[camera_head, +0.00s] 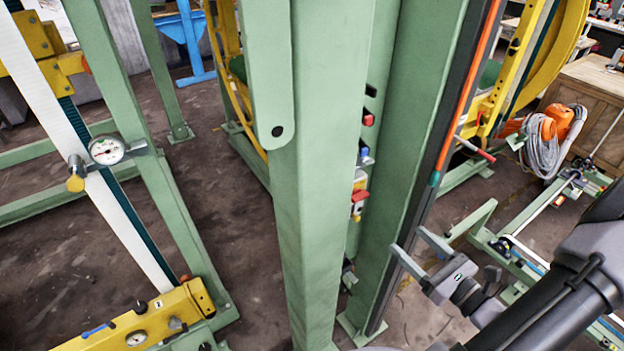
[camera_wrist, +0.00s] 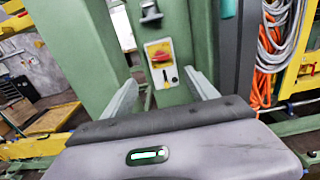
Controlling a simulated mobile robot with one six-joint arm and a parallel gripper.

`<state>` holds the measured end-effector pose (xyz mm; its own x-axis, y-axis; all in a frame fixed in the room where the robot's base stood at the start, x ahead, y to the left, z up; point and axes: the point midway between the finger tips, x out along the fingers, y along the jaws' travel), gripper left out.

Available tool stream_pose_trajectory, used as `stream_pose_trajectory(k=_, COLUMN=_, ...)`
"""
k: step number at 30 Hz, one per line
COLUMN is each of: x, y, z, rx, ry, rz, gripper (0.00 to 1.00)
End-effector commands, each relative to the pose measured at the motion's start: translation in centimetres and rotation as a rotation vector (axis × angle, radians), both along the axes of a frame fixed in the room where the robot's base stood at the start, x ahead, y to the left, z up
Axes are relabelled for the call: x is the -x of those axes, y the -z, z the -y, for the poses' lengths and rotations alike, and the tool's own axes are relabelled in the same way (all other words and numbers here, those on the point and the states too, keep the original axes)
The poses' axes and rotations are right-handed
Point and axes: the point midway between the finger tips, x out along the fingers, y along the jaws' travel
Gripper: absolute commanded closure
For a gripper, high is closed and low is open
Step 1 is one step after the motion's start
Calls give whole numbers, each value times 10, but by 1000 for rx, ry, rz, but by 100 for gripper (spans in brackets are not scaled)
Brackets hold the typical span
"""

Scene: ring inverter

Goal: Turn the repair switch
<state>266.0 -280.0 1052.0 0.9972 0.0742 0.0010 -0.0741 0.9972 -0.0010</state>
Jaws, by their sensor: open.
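A switch box with a yellow face and a red rotary knob, which looks like the repair switch (camera_wrist: 161,53), sits on a green post straight ahead in the wrist view. A small yellow part shows below the knob. In the head view the box is seen edge-on as a yellow and red unit (camera_head: 359,196) between two green posts. My gripper (camera_head: 410,242) is open and empty, to the right of and lower than the box in the head view. In the wrist view its two fingers (camera_wrist: 162,80) stand apart on either side below the knob, not touching it.
Red (camera_head: 368,118) and blue (camera_head: 364,156) fittings sit above the box in the head view. A broad green post (camera_head: 325,180) stands left of the box; another green post (camera_head: 405,150) stands between it and my gripper. Orange and grey cables (camera_head: 548,135) hang at right.

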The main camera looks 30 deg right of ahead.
Motion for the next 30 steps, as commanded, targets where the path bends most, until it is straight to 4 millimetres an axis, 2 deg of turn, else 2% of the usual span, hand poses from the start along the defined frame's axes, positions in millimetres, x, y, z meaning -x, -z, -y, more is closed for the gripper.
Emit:
stream_pose_trajectory(k=2, x=-10, y=2, z=0, rx=-3, ry=2, rz=1, gripper=33)
stream_pose_trajectory(k=5, x=-36, y=2, z=-5, rx=-1, ry=-6, rz=0, gripper=33)
stream_pose_trajectory(k=12, x=-110, y=2, z=-12, rx=0, ry=-10, rz=0, gripper=33)
stream_pose_trajectory(k=18, x=-153, y=1, z=-14, rx=1, ry=-6, rz=-1, gripper=33)
stream_pose_trajectory(k=23, x=-168, y=1, z=-15, rx=0, ry=-4, rz=-1, gripper=33)
stream_pose_trajectory(k=30, x=-171, y=1, z=-15, rx=-1, ry=-3, rz=-1, gripper=33)
